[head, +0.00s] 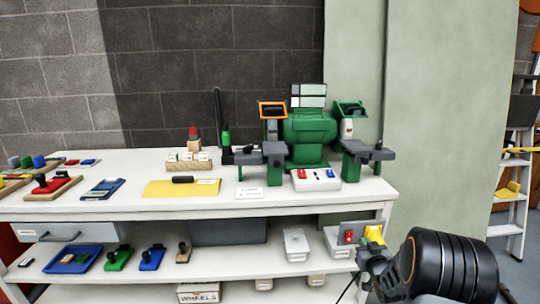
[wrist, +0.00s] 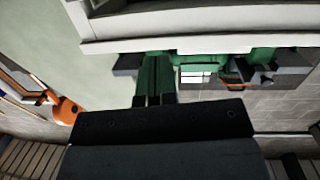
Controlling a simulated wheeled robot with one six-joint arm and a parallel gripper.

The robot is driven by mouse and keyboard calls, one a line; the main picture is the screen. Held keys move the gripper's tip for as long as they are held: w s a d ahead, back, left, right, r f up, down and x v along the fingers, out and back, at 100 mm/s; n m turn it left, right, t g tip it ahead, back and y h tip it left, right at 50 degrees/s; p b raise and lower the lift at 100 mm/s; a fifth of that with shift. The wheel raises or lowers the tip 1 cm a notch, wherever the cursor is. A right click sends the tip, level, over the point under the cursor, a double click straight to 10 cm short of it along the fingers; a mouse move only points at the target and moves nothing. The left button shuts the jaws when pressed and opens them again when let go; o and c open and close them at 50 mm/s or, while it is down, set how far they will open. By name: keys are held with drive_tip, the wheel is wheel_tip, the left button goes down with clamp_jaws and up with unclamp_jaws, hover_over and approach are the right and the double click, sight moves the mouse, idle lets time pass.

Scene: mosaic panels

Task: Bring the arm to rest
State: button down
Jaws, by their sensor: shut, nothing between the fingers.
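My gripper (wrist: 156,78) shows in the wrist view, its fingers together and nothing between them. In the head view my arm's dark end is at the lower right, in front of the bench's right end. The gripper is apart from the bench top, and its fingertips are hard to make out there. The white workbench (head: 340,192) fills the left and middle of the head view. The green bench grinder (head: 308,128) stands on it near the right end. The wrist view looks upside down, with the bench edge (wrist: 200,42) across its top.
A grey plate with a red switch (head: 348,237) and a yellow part sits close beside my arm. A yellow mat (head: 180,188), a blue tray (head: 72,258) and white bins (head: 296,244) lie on the bench and shelf. A stepladder (head: 514,190) stands right; floor there is open.

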drive_tip(key=s+a+r+g+h+p, duration=0.1)
drive_tip(key=a+r+g+p, duration=0.15)
drive_tip(key=r, duration=0.35)
drive_tip(key=s+a+r+g+p, duration=0.1)
drive_tip(key=s+a+r+p, duration=0.15)
drive_tip(key=r, duration=0.45)
drive_tip(key=s+a+r+g+p, duration=0.5)
drive_tip(key=s+r+p, duration=0.3)
drive_tip(key=s, duration=0.4)
drive_tip(key=s+a+r+g+y+p, duration=0.1)
drive_tip(key=s+a+r+g+p, duration=0.3)
drive_tip(key=s+a+r+p, duration=0.3)
drive_tip(key=s+r+p, duration=0.1)
drive_tip(key=s+r, duration=0.3)
drive_tip(key=s, duration=0.1)
drive_tip(key=shift+s+a+g+y+p, duration=0.25)
drive_tip(key=shift+g+y+p, duration=0.05)
drive_tip(key=shift+g+p, duration=0.05)
drive_tip(key=shift+a, duration=0.1)
